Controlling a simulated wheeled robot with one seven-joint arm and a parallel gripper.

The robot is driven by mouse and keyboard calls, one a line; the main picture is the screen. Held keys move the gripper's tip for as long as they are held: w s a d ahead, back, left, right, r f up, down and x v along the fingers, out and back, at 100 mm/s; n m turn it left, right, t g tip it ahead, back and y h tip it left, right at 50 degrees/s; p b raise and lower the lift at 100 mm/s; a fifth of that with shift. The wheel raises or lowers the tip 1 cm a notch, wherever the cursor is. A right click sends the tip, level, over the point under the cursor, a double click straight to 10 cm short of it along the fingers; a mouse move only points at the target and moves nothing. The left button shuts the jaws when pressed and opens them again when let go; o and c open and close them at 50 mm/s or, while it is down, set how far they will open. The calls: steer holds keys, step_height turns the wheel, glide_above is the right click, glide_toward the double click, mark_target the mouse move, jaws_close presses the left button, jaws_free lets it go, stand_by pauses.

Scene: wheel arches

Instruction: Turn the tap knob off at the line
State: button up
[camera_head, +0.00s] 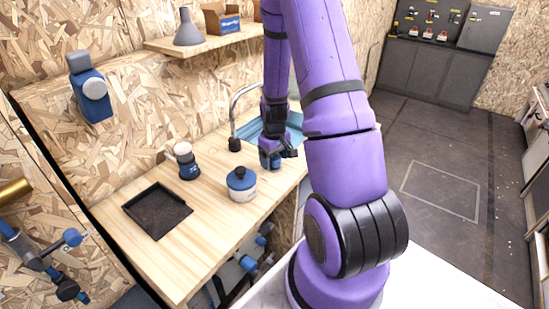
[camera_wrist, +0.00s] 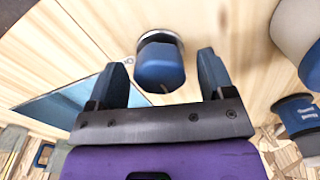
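The tap knob is a faceted blue knob on a round metallic base (camera_wrist: 160,62), seen from above at the top middle of the wrist view. In the head view, a blue piece under my gripper (camera_head: 268,160) appears to be this knob. My gripper (camera_wrist: 162,66) is open, one dark finger on either side of the knob, with a visible gap on both sides. In the head view my gripper (camera_head: 284,152) points down at the worktop beside the sink. The curved metal tap spout (camera_head: 236,104) stands behind it. I cannot make out a stop line.
The blue sink (camera_head: 294,128) lies just beyond my gripper. A shelf (camera_head: 215,42) is above.

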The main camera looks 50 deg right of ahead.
mark_target(275, 157)
steer(key=c, duration=0.9)
steer(key=shift+m, duration=1.8)
steer(key=o, duration=0.9)
steer(key=shift+r, duration=0.15)
step_height(275, 157, up, 10)
steer(key=shift+r, duration=0.25)
